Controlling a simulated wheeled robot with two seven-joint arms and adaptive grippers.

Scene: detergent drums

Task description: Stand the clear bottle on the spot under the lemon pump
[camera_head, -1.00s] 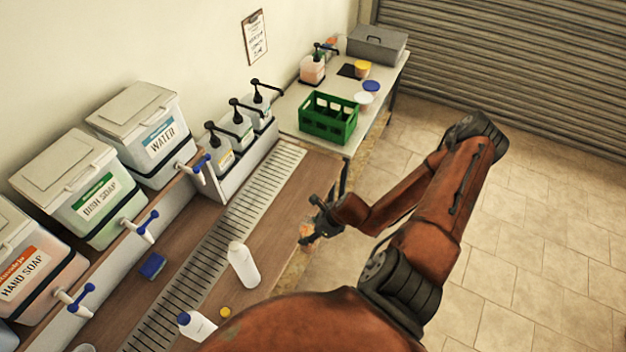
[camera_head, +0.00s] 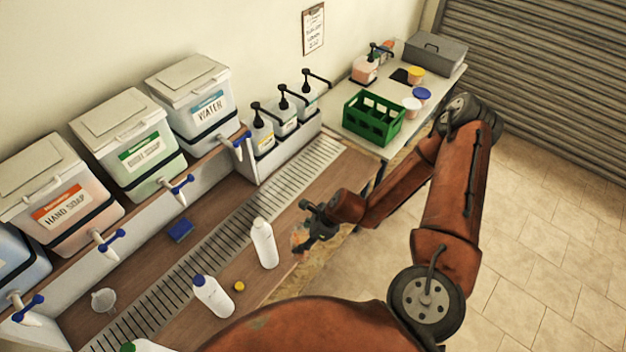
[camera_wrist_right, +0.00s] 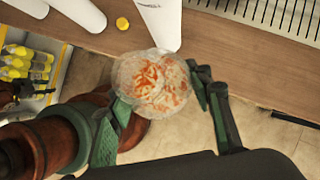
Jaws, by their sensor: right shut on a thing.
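My right gripper (camera_head: 318,226) is beside the bench's front edge in the head view. In the right wrist view its fingers (camera_wrist_right: 165,112) are shut around a round, see-through thing (camera_wrist_right: 153,82) with orange marks, seemingly the clear bottle seen end-on. In the head view only a faint orange part of it (camera_head: 299,239) shows beside the fingers. Three black-topped pumps stand in a white rack at the back of the bench; the nearest pump (camera_head: 262,136) has a yellowish label. I cannot read which is lemon, and no marked spot is clear. My left gripper is not in view.
A white bottle (camera_head: 264,244), a blue-capped bottle (camera_head: 212,298) and a yellow cap (camera_head: 239,286) are on the bench near the gripper. A slotted drain strip (camera_head: 240,225) runs below the pumps. A green crate (camera_head: 373,119) stands beyond them. Labelled drums line the wall.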

